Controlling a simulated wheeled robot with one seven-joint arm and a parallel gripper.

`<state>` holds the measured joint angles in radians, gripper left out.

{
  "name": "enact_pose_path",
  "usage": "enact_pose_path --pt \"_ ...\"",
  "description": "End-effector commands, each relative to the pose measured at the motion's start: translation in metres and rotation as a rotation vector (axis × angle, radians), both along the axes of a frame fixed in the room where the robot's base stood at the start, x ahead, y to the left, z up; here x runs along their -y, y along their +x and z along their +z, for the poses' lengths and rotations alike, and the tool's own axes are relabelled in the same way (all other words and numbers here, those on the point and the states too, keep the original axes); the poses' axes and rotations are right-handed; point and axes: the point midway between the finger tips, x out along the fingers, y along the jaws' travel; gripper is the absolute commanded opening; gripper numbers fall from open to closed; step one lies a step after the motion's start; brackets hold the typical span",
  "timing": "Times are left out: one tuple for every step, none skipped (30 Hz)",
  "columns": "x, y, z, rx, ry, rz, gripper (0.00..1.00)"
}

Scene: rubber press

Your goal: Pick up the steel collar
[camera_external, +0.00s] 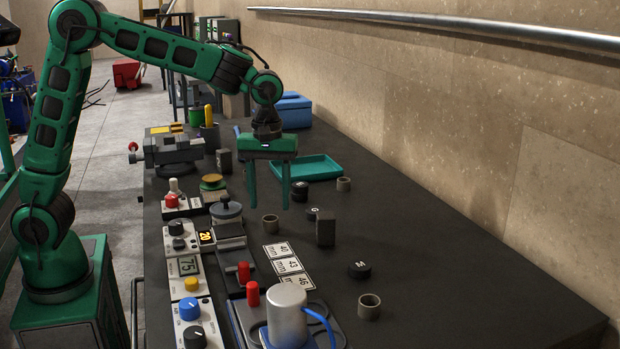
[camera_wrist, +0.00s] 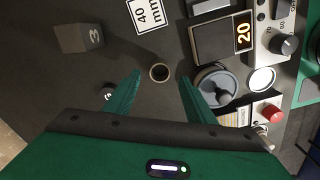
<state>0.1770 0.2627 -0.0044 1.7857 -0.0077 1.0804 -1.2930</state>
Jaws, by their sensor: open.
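Three short hollow ring-shaped collars stand on the dark bench in the external view: a near one (camera_external: 369,307), a middle one (camera_external: 270,224) and a far one (camera_external: 343,184). All look greyish, and I cannot tell which is the steel one. My gripper (camera_external: 269,204) is open, pointing down, with its green fingers above the bench close to the middle collar. In the wrist view, that collar (camera_wrist: 159,73) appears just beyond and between the two fingertips (camera_wrist: 160,78). Nothing is between the fingers.
A dark upright block (camera_external: 325,230) and black discs (camera_external: 359,270) stand to the right. White size cards (camera_external: 283,259) lie nearer. Controls and a display box (camera_external: 230,235) line the left side. A teal tray (camera_external: 307,168) sits behind. The right part of the bench is clear.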

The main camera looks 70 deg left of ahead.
Motion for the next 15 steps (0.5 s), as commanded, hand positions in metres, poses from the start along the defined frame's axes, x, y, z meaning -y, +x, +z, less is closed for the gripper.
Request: enact_pose_path --pt "0.000 0.000 -0.006 -0.003 0.000 0.000 0.50" --pt "0.000 0.000 -0.011 -0.002 0.000 -0.001 0.50" --pt "0.000 0.000 -0.017 -0.004 0.001 -0.001 0.50" --pt "0.000 0.000 -0.022 -0.004 0.001 -0.001 0.50" --pt "0.000 0.001 -0.026 -0.004 0.001 -0.002 0.50" --pt "0.000 0.001 -0.031 -0.004 0.001 -0.002 0.50" --pt "0.000 0.001 -0.035 -0.003 0.000 -0.002 0.50" --pt "0.000 0.001 -0.038 -0.002 0.000 -0.002 0.50" --pt "-0.001 0.001 -0.042 -0.002 0.000 -0.002 0.50" --pt "-0.001 0.001 -0.044 -0.002 0.000 -0.002 0.50" --pt "-0.001 0.001 -0.046 -0.002 0.000 -0.002 0.50" --pt "-0.001 0.001 -0.047 -0.002 0.000 -0.002 0.50" --pt "-0.001 0.001 -0.048 -0.001 0.000 -0.002 0.50" --pt "-0.001 0.001 -0.048 -0.001 0.000 -0.002 0.50" --pt "-0.001 0.001 -0.048 0.000 0.000 -0.002 0.50"
